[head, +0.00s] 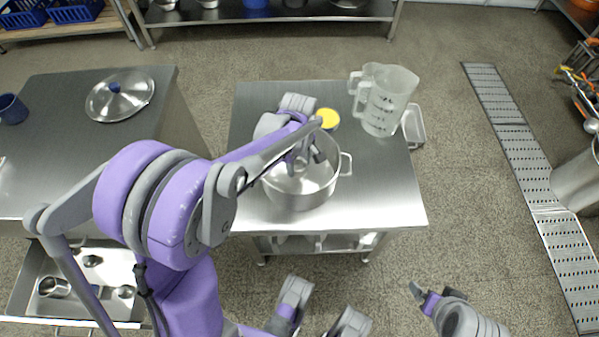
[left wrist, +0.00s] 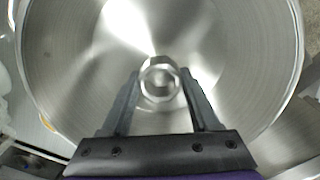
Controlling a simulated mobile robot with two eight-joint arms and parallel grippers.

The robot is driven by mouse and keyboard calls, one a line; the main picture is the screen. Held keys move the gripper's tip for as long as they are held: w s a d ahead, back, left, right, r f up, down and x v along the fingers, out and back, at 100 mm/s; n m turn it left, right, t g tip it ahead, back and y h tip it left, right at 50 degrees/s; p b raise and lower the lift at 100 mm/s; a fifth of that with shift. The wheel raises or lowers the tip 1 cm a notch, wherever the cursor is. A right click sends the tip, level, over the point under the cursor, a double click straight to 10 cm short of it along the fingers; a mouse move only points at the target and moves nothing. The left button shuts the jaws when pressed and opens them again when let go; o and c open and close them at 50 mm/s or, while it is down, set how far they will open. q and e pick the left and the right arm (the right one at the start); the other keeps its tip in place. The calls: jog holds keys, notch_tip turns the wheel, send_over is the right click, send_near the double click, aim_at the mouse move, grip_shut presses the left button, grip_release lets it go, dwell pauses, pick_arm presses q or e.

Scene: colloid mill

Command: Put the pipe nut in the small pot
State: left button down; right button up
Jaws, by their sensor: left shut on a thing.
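The small pot (head: 302,198) is a shiny steel pot with side handles, standing open on the middle steel table. My left gripper (head: 303,166) reaches over it from above, fingers pointing down into its mouth. In the left wrist view the left gripper (left wrist: 161,92) is shut on the pipe nut (left wrist: 160,80), a shiny hexagonal metal ring, with the pot's bare interior (left wrist: 85,60) behind it. The nut's height above the pot floor is unclear. The nut cannot be made out in the head view. Part of my right arm's end (head: 430,298) shows low at the right; its jaw opening is unclear.
The left counter holds a lid (head: 120,93) and a blue mug (head: 12,108). An open drawer (head: 75,298) holds metal parts.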

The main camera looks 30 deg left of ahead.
aim_at(299, 172)
pick_arm(q)
jog(key=shift+f+b, duration=0.45)
jog(key=shift+f, duration=1.45)
jog(key=shift+f, duration=0.15)
jog(key=shift+c, duration=0.6)
grip_release()
